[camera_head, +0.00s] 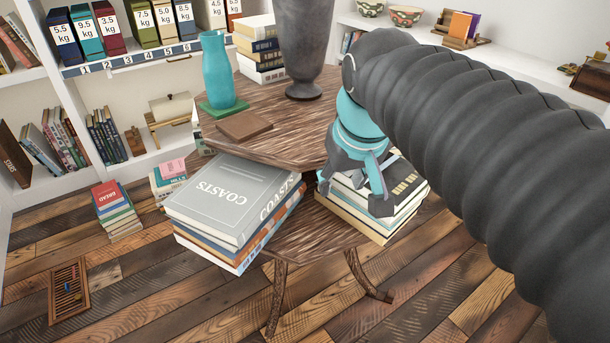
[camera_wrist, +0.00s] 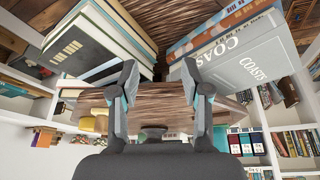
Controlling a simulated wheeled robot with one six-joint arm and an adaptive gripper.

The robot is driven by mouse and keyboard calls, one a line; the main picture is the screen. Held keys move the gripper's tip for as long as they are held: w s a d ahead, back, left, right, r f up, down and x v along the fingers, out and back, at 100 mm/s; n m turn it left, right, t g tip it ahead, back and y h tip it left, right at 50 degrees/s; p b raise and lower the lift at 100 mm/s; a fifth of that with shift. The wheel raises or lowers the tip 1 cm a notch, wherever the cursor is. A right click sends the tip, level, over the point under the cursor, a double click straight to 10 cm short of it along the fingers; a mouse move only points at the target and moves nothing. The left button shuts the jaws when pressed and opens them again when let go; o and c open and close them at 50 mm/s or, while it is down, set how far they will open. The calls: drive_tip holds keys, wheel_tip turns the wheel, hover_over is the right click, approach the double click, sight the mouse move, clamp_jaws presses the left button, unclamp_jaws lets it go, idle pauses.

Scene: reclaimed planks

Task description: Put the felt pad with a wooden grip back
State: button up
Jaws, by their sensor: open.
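I cannot make out a felt pad with a wooden grip for certain in either view. A flat brown square piece (camera_head: 244,125) lies on the upper table top (camera_head: 290,140); I cannot tell whether it is felt. A thin green square (camera_head: 224,108) lies under a teal bottle (camera_head: 217,70). My gripper (camera_head: 352,190) is at the table's right front, beside the right book stack (camera_head: 408,200), and hides part of it. In the wrist view my gripper (camera_wrist: 163,82) has its two fingers spread apart, with nothing held between them.
A dark grey vase (camera_head: 303,45) and a book stack (camera_head: 262,50) stand at the back of the table top. A stack topped by a grey "COASTS" book (camera_head: 228,195) sits on the lower tier. Shelves (camera_head: 170,57) with numbered weight binders stand behind. The front floor is mostly clear.

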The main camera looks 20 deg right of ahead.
drive_tip(key=s+a+f+t, duration=0.1)
drive_tip(key=s+a+f, duration=0.1)
drive_tip(key=s+f, duration=0.3)
wheel_tip(320, 180, down, 3)
drive_tip(key=shift+s+f, duration=0.15)
drive_tip(key=shift+s, duration=0.25)
